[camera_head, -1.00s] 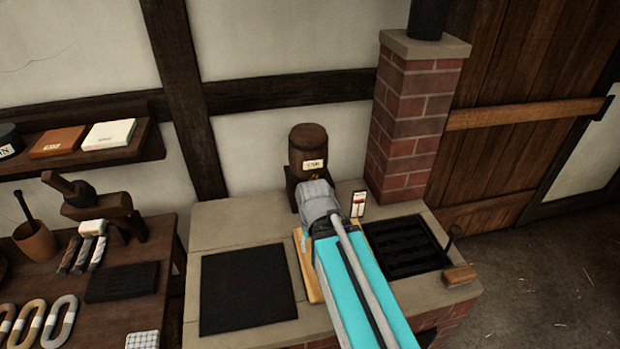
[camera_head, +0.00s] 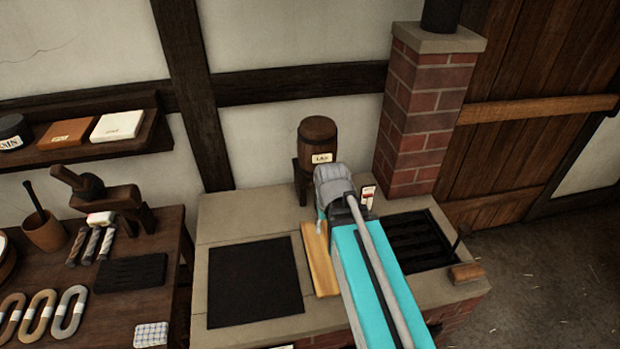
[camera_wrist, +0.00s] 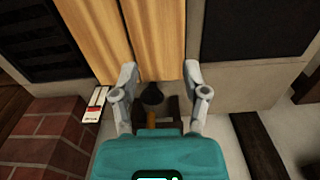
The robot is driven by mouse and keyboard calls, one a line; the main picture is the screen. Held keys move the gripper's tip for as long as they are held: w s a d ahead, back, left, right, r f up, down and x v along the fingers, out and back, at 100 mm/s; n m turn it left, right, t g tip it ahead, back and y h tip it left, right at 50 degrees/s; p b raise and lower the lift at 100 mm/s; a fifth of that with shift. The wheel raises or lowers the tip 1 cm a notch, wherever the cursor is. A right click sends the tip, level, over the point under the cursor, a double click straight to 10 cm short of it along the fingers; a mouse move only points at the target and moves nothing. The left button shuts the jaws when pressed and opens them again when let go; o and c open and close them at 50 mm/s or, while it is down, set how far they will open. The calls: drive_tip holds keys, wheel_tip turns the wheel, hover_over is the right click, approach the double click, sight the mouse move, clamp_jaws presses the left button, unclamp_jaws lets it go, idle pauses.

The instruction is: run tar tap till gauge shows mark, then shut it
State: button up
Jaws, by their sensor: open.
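The gauge card, white with red and dark marks, stands right of my arm in the head view (camera_head: 367,197) and left of my fingers in the wrist view (camera_wrist: 95,104). My gripper (camera_wrist: 161,76) is open, with nothing held. Between and just beyond its fingers is a small dark rounded piece with an orange-brown stem (camera_wrist: 152,95), possibly the tap; I cannot tell if they touch. My arm hides the barrel's lower front in the head view.
Wooden boards (camera_head: 319,262) lie on the stove top beside a black plate (camera_head: 254,282). A dark grate (camera_head: 414,240) lies to the right. The brick chimney (camera_head: 423,125) rises close to the gauge. A bench with tools and rope coils (camera_head: 70,310) is at left.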

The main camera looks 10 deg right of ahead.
sight(313, 180)
drive_tip(key=w+r+m+p, duration=0.4)
drive_tip(key=w+r+p, duration=0.2)
drive_tip(key=w, duration=0.4)
drive_tip(key=w+r+m+p, duration=0.4)
drive_tip(key=w+r+p, duration=0.2)
drive_tip(key=w, duration=0.5)
drive_tip(key=shift+r, duration=0.45)
drive_tip(key=shift+d+f, duration=0.1)
drive_tip(key=shift+f, duration=0.05)
wheel_tip(313, 180, down, 14)
drive_tip(key=b, duration=1.3)
drive_tip(key=shift+r+b, duration=0.25)
drive_tip(key=shift+b, duration=0.05)
clamp_jaws()
